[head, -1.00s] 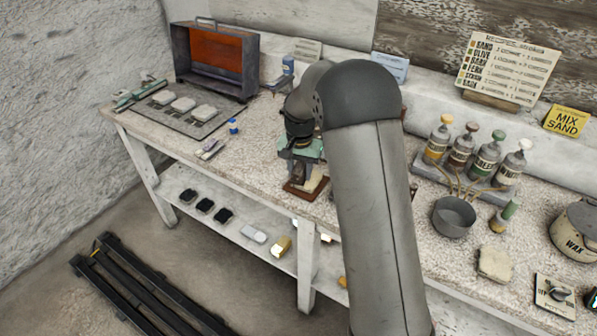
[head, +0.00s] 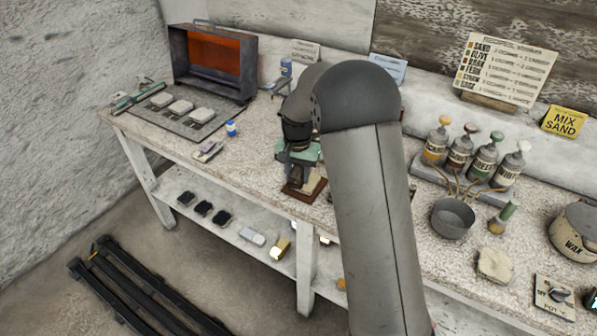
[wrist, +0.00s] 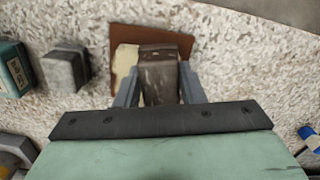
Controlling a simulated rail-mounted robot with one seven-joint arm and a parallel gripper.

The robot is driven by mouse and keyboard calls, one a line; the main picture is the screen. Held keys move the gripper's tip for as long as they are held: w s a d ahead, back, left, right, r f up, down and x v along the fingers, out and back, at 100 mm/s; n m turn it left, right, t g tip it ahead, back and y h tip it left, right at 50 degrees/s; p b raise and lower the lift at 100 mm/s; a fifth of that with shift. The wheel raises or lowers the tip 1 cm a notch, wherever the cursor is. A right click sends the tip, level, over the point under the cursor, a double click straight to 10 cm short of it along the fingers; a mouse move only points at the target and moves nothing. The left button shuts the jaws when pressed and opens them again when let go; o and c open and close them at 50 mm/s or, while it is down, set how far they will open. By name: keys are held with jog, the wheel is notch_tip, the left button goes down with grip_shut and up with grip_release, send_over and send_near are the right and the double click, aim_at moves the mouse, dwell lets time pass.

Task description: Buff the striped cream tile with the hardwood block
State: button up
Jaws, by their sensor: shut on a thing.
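My gripper (head: 298,172) is shut on a dark brown-grey block, the hardwood block (wrist: 158,72), seen between the two fingers (wrist: 158,88) in the wrist view. The block is over a cream tile (wrist: 125,60), covering much of it; the tile's left part shows beside the block. Whether they touch is not clear, and no stripes can be made out. The tile lies on a reddish-brown pad (wrist: 178,43); the pad also shows below my gripper in the head view (head: 305,194).
Several pale tiles (head: 181,106) lie on a grey board at the bench's left. Bottles (head: 487,155), a grey pot (head: 453,218) and a wax tin (head: 575,232) stand to the right. In the wrist view a grey block (wrist: 66,68) sits left of the pad.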

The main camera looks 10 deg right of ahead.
jog(key=shift+s+a+f, duration=0.1)
jog(key=shift+s+a, duration=0.3)
jog(key=shift+s, duration=0.35)
jog(key=shift+w+d+r+p, duration=0.45)
jog(key=shift+w+r+p, duration=0.1)
jog(key=shift+w+r, duration=0.25)
jog(key=shift+f, duration=0.1)
jog(key=shift+f+b, duration=0.55)
jog(key=shift+f, duration=0.15)
jog(key=shift+w+r, duration=0.1)
jog(key=shift+w, duration=0.05)
